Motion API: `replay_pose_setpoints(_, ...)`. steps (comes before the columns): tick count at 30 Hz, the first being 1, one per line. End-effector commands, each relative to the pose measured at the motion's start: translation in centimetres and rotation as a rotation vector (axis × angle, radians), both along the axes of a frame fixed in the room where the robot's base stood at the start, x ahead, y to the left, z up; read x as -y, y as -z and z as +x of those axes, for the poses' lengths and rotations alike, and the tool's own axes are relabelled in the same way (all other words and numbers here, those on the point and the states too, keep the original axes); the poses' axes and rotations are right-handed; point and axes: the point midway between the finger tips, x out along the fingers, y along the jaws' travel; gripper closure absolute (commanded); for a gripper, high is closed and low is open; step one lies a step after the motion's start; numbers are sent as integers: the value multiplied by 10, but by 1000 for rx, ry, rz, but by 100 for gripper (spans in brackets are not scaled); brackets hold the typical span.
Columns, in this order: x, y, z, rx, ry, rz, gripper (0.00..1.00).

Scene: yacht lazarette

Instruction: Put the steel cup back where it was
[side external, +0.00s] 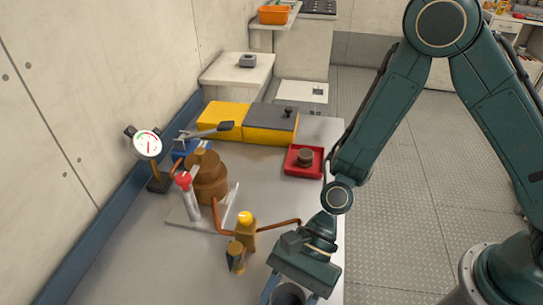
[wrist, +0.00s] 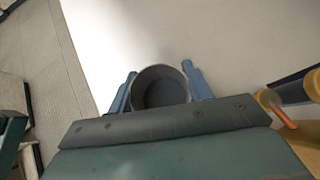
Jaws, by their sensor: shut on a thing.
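The steel cup (wrist: 161,86) is a round grey cup, seen from above into its dark inside in the wrist view. My gripper (wrist: 158,90) has its two blue fingers on either side of the cup and is shut on it. In the side view my gripper (side external: 286,292) is at the bottom edge of the picture, near the bench's front right. The cup (side external: 288,294) shows there only in part, cut off by the picture's edge. I cannot tell whether the cup touches the bench top (side external: 170,275).
A brass fitting with a yellow cap and copper pipe (side external: 245,232) stands just left of my gripper. Behind are a brown stepped part (side external: 208,180), a red-topped lever (side external: 188,198), a dial gauge (side external: 147,146), a red tray (side external: 290,168) and a yellow-grey box (side external: 268,125). The bench's front left is clear.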

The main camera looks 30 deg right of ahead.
Motion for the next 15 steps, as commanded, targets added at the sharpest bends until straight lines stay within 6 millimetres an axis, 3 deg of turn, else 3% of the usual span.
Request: replay_pose_setpoints(15, 0, 7, 0, 0, 0, 0, 77)
